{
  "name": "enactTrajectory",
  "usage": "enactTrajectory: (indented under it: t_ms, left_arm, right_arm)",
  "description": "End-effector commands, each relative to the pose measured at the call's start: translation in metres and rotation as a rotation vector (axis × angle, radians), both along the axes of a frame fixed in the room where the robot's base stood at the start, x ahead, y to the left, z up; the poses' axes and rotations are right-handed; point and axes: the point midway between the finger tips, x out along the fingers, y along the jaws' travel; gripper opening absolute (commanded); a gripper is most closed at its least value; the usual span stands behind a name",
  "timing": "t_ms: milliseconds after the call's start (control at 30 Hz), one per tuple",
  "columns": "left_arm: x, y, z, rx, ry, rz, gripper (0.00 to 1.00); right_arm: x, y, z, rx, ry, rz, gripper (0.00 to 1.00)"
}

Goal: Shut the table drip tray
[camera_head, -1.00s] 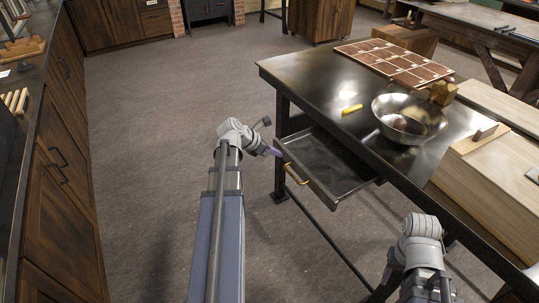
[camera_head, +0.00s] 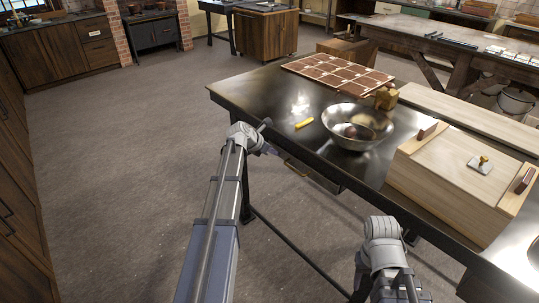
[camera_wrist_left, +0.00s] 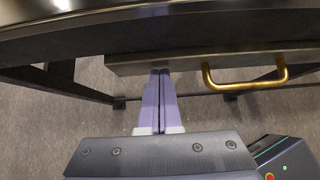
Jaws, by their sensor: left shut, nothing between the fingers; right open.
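The drip tray (camera_head: 318,178) is a dark drawer under the front edge of the dark metal table (camera_head: 255,98). Only its front and brass handle (camera_head: 297,168) show in the head view; its inside is hidden under the tabletop. In the left wrist view the tray front (camera_wrist_left: 200,62) lies just below the table edge, with the handle (camera_wrist_left: 245,84) to the right. My left gripper (camera_head: 272,150) is shut and empty. Its fingertips (camera_wrist_left: 160,73) are at the tray front, left of the handle. My right arm shows at the lower right, but its fingers are hidden.
On the table are a metal bowl (camera_head: 357,126), a yellow object (camera_head: 304,123), a brown gridded board (camera_head: 338,72) and a small wooden block (camera_head: 386,97). A pale wooden box (camera_head: 455,185) stands at the right. The floor on the left is clear.

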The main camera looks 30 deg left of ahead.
Motion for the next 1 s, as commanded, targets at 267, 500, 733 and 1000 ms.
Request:
enactTrajectory:
  t_ms: [267, 500, 733, 1000]
  left_arm:
    - [0.006, -0.002, 0.002, -0.004, -0.010, 0.001, 0.00]
    - [-0.001, 0.000, 0.002, -0.006, -0.011, 0.001, 0.00]
    - [-0.039, 0.009, 0.013, -0.003, -0.005, -0.004, 0.00]
    - [-0.075, 0.025, 0.053, -0.001, -0.003, -0.004, 0.00]
  right_arm:
    - [0.000, 0.000, 0.000, 0.000, 0.000, 0.000, 0.50]
    - [0.000, 0.000, 0.000, 0.000, 0.000, 0.000, 0.50]
    - [0.000, 0.000, 0.012, 0.000, 0.000, 0.000, 0.50]
    - [0.000, 0.000, 0.052, 0.000, 0.000, -0.001, 0.50]
